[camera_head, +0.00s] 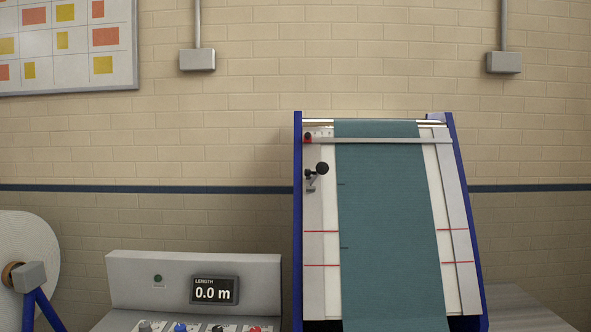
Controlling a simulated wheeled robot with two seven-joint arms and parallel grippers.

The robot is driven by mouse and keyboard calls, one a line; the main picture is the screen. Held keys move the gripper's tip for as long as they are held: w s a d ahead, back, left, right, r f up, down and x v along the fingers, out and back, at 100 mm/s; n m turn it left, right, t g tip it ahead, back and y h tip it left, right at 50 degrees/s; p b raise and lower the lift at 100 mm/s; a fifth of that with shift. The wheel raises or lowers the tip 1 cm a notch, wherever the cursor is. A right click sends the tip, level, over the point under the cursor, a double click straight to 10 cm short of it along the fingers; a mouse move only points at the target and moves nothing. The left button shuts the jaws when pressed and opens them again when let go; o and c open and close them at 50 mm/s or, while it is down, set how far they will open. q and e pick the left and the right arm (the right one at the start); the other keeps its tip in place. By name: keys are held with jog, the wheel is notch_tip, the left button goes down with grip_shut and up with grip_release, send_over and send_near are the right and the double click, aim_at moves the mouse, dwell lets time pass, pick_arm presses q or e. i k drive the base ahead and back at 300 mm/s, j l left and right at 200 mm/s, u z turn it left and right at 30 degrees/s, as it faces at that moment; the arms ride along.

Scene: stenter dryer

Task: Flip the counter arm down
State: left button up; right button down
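The counter arm is most likely the small grey bracket (311,182) with a black round wheel or knob (322,168) at its upper right end. It sits on the left side strip of the sloped machine bed (317,215), left of the teal fabric (385,210). The black wheel is raised to the upper right of the bracket; I cannot tell whether it touches the fabric. The length display (214,290) reads 0.0 m. Neither of my grippers shows in the head view.
A grey control panel (130,272) with several coloured knobs stands at the lower left. A white roll (25,245) on a blue stand is at the far left. Blue side rails (297,225) flank the bed. A grey surface (520,305) lies at the lower right.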

aim_at(323, 168)
jog(key=i+j, duration=0.1)
jog(key=j, duration=0.25)
jog(key=i+j, duration=0.1)
jog(key=j, duration=0.25)
jog(key=i+j, duration=0.1)
jog(key=j, duration=0.3)
jog(key=j+u, duration=0.1)
jog(key=j, duration=0.25)
jog(key=i, duration=0.05)
